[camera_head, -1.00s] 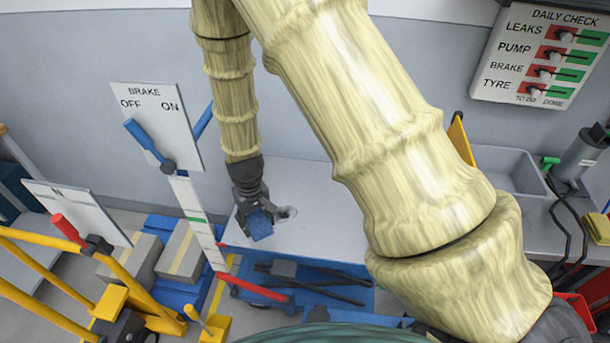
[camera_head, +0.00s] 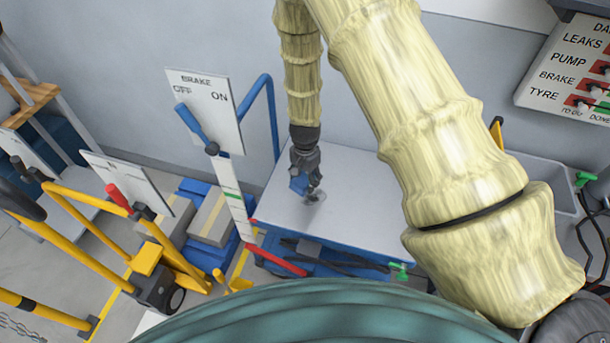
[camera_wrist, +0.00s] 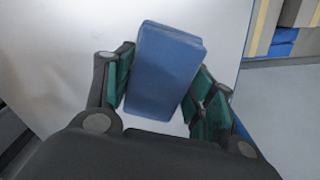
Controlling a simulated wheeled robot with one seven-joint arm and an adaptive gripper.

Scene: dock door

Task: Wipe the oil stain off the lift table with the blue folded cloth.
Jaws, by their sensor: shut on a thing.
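The lift table (camera_head: 345,225) has a pale grey top with a blue frame. My gripper (camera_head: 301,183) is over the left part of the top. In the wrist view my gripper (camera_wrist: 165,85) is shut on the blue folded cloth (camera_wrist: 163,70), with a finger on each side of it. A small grey oil stain (camera_head: 316,196) lies on the top just right of the cloth. I cannot tell whether the cloth touches the top.
A brake board (camera_head: 207,105) with a blue lever stands left of the table. Yellow truck handles (camera_head: 90,200) and grey boxes on a blue pallet (camera_head: 212,218) are further left. A grey tray (camera_head: 550,180) and a check board (camera_head: 575,65) are at right.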

